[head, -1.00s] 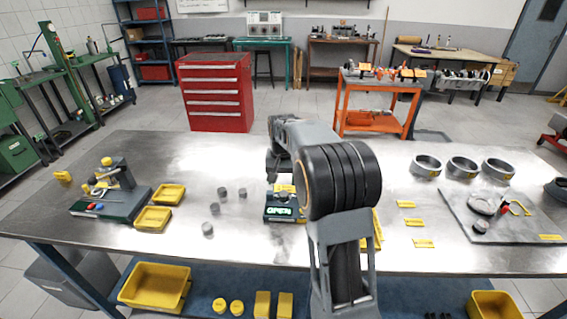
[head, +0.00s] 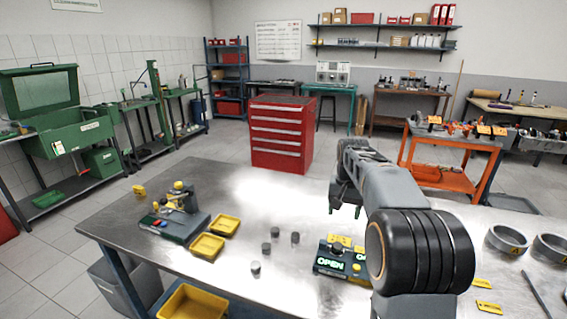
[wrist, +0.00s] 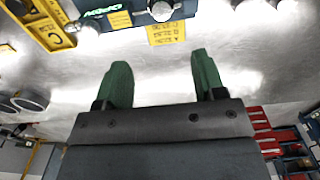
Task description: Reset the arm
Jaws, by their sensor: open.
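My gripper (head: 345,210) hangs over the steel workbench (head: 270,190) in the head view, at the end of my arm, which reaches away from the camera. In the wrist view my gripper (wrist: 162,72) shows two green fingers spread wide apart with nothing between them. A dark device with a lit green "OPEN" display (head: 330,262) stands on the bench below and nearer the camera. Part of my arm hides the bench to its right.
Several small grey cylinders (head: 255,267) stand left of the device. Yellow trays (head: 207,246) and a small fixture (head: 176,215) are at the bench's left. Grey rings (head: 507,240) lie at the right. A red drawer cabinet (head: 281,135) and an orange cart (head: 445,165) stand behind.

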